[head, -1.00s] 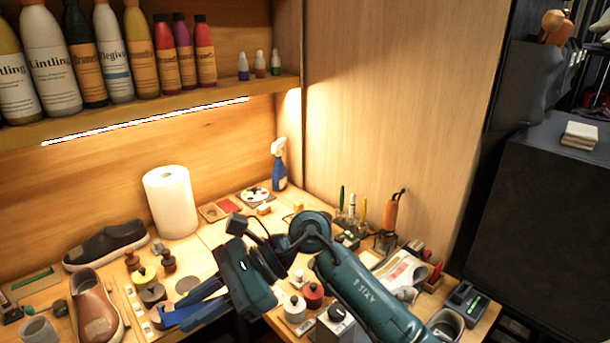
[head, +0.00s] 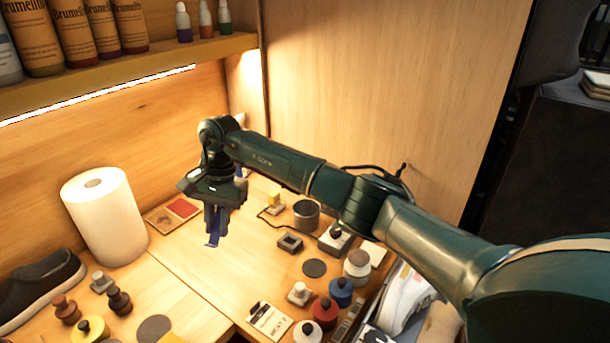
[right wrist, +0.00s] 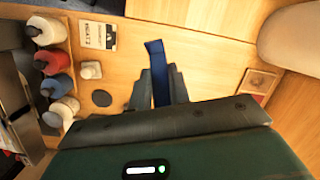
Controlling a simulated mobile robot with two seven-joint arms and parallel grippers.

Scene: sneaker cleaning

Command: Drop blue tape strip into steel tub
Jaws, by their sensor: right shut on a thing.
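My right gripper (head: 216,222) points down above the back of the workbench, shut on the blue tape strip (head: 213,240). The strip hangs below the fingers. In the right wrist view the blue tape strip (right wrist: 158,72) sticks out past the dark fingers of my right gripper (right wrist: 160,88). A round grey metal container (head: 306,215), which looks like the steel tub, stands to the right of the gripper, apart from the strip. Its inside is only partly visible. My left gripper is not in view.
A paper towel roll (head: 105,218) stands at left, beside a dark shoe (head: 40,285). Several round-lidded jars, including a blue one (head: 340,290), stand at the front right. A shelf (head: 130,75) with bottles hangs above. Bare bench lies below the gripper.

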